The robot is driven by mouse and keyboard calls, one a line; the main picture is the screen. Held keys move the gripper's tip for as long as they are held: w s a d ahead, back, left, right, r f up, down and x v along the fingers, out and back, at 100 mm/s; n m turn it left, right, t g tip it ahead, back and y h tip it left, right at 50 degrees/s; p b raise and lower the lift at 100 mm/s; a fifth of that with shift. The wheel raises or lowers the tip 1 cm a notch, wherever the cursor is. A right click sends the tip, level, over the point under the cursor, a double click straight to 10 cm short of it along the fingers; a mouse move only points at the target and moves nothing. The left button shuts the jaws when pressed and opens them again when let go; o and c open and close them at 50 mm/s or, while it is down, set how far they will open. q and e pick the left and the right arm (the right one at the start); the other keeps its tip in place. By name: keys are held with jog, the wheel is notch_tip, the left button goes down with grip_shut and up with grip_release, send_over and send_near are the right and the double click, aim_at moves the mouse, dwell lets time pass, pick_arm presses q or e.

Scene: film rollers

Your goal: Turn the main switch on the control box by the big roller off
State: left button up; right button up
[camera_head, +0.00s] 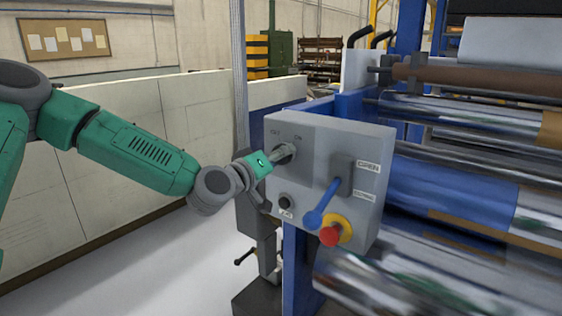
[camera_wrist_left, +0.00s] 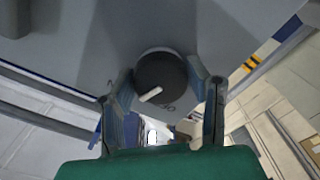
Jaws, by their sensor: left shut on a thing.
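The grey control box (camera_head: 322,142) stands beside the rollers, its front facing me. The main switch (camera_head: 289,149) is a dark round knob at its upper left, under small OFF and ON labels, partly covered by my gripper. My left gripper (camera_head: 280,154) reaches it from the left and is shut on it. In the left wrist view the switch (camera_wrist_left: 160,72) sits between the two fingers of the left gripper (camera_wrist_left: 167,88). Its white pointer mark slants toward the lower left of that picture. My right gripper is not in view.
Lower on the box are a blue lever (camera_head: 322,203), a red button (camera_head: 330,236) on a yellow base and a small black knob (camera_head: 284,201). Shiny rollers (camera_head: 440,115) fill the right side. A low pale wall (camera_head: 120,118) runs behind my left arm.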

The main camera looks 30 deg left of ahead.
pick_arm(q)
jog(key=n+b, duration=0.1)
jog(key=n, duration=0.1)
jog(key=f+n+b, duration=0.1)
jog(key=n+b, duration=0.1)
jog(key=n, duration=0.1)
jog(key=shift+s+n, duration=0.1)
jog(key=shift+n, duration=0.2)
jog(key=n+b, duration=0.4)
jog(key=n, duration=0.1)
jog(key=shift+r, duration=0.1)
jog(key=shift+n, duration=0.4)
jog(key=o, duration=1.1)
jog(key=shift+o, duration=0.2)
jog(key=shift+r, duration=0.2)
